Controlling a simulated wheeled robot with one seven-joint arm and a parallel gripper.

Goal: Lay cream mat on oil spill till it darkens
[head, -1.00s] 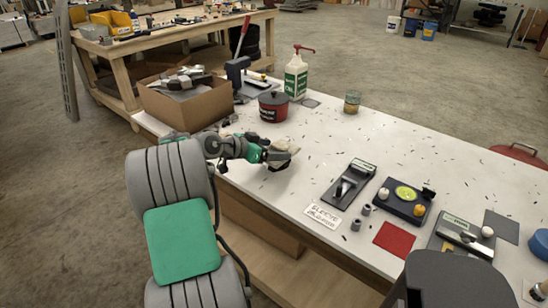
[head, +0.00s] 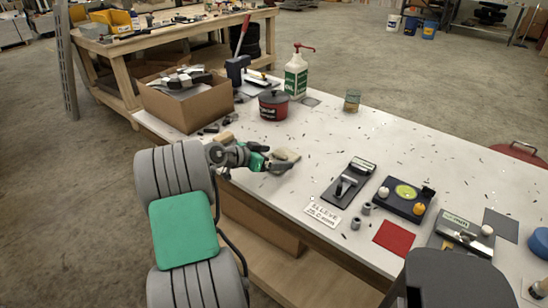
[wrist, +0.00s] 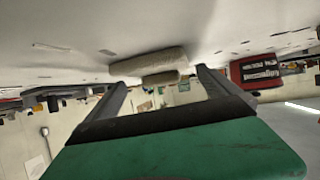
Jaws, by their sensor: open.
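A cream mat (head: 287,154) lies on the white bench top, just beyond the fingertips of my gripper (head: 277,165). In the wrist view the cream mat (wrist: 148,63) is a thick pad ahead of the open fingers (wrist: 160,80), which appear clear of it. A smaller tan piece shows below it there. I cannot make out an oil spill; whether one lies under the mat is hidden. A second tan block (head: 222,137) lies on the bench behind my wrist.
A red pot (head: 273,106), a pump bottle (head: 296,76) and a cardboard box (head: 187,104) stand behind. A black clamp-like device (head: 349,183), a dark tray (head: 405,198) and a red square (head: 393,238) lie to the right. Dark flecks dot the otherwise clear bench middle.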

